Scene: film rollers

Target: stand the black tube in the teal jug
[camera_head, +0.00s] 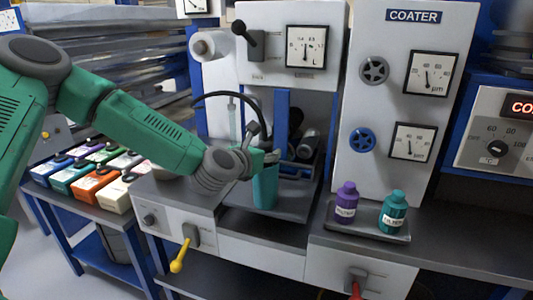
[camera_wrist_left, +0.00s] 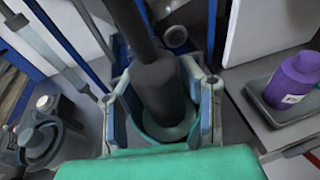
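The teal jug (camera_head: 265,188) stands upright on the grey shelf of the coater in the head view. My left gripper (camera_head: 262,160) is at its upper part. In the left wrist view the gripper's fingers (camera_wrist_left: 163,105) lie against both sides of the jug's rim (camera_wrist_left: 137,122) and appear closed on it. The black tube (camera_wrist_left: 160,85) comes down from above between the fingers, its lower end within the jug's mouth. In the head view a thin black hose (camera_head: 232,94) arcs toward a grey fitting (camera_head: 253,130) above the gripper. My right gripper is out of view.
A purple bottle (camera_head: 345,203) and a teal bottle (camera_head: 393,212) stand on a small tray (camera_head: 368,233) to the right. A yellow-handled lever (camera_head: 180,260) sticks out at the front. Several coloured boxes (camera_head: 92,185) sit on a bench at left. Machine panels close off the back.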

